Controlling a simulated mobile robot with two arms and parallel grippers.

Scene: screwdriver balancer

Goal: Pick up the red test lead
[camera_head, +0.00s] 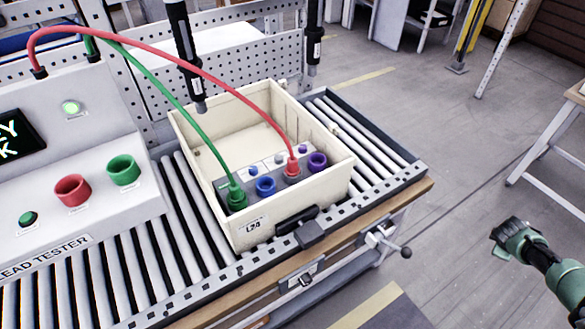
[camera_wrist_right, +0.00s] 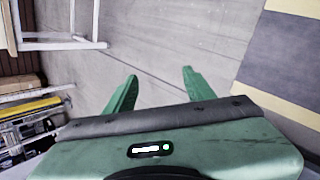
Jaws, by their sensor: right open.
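The red test lead (camera_head: 241,93) arcs from the back of the lead tester (camera_head: 80,218) over to the cream box (camera_head: 307,217). Its red plug (camera_head: 292,168) stands upright in a socket of the grey terminal panel inside the box, between a blue and a purple terminal. The green test lead (camera_head: 165,85) runs beside it to the green terminal at the panel's left end. My right gripper (camera_head: 503,236) is open and empty over the floor, right of the bench and well apart from the lead. It also shows in the right wrist view (camera_wrist_right: 159,75). My left gripper is out of view.
The box sits on a roller conveyor (camera_head: 385,165) with a raised edge rail. The tester has empty red and green cups (camera_head: 72,190) in front. The floor around my right gripper is clear.

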